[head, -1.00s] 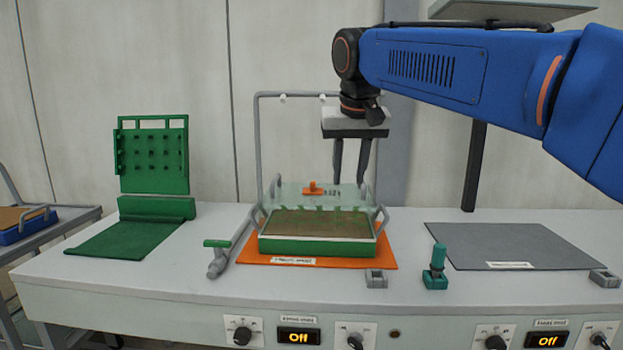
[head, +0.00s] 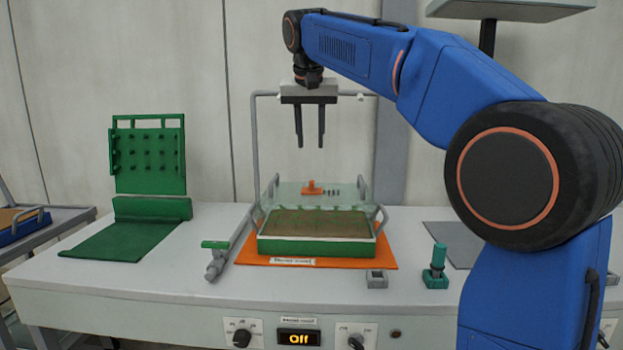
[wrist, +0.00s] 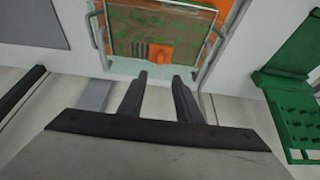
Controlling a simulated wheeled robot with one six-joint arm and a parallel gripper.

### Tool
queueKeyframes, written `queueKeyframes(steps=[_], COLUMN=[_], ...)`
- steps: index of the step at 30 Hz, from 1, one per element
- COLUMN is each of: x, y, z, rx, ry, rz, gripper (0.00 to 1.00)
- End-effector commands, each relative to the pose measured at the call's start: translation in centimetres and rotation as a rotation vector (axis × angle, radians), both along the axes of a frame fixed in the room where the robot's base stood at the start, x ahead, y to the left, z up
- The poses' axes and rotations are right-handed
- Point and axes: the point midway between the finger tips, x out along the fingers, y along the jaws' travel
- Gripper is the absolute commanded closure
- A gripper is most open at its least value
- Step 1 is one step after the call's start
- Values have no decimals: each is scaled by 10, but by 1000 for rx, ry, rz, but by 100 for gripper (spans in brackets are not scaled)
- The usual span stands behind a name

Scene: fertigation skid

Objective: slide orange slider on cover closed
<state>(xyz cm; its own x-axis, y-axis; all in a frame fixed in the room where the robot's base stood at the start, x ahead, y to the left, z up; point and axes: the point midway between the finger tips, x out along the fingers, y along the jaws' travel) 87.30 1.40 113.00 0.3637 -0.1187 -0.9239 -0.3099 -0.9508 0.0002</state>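The orange slider (head: 313,187) sits on the clear cover (head: 345,193) at the back of the green tray (head: 310,247), left of several short dark marks. It also shows in the wrist view (wrist: 159,54), just beyond my fingertips. My gripper (head: 310,143) hangs above and behind the cover, pointing down, clear of the slider. In the wrist view its two fingers (wrist: 161,75) are apart with nothing between them.
A green-handled valve (head: 215,258) is at left, a teal knob (head: 436,265) at right. A green pegboard (head: 148,160) stands at the far left.

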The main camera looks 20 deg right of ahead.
Motion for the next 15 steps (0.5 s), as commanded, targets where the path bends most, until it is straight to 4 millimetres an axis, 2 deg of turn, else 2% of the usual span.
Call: queueKeyframes(steps=[15], x=[33], y=[-11], z=[-86], rx=[-1], ry=[3], rz=[-1], gripper=[69])
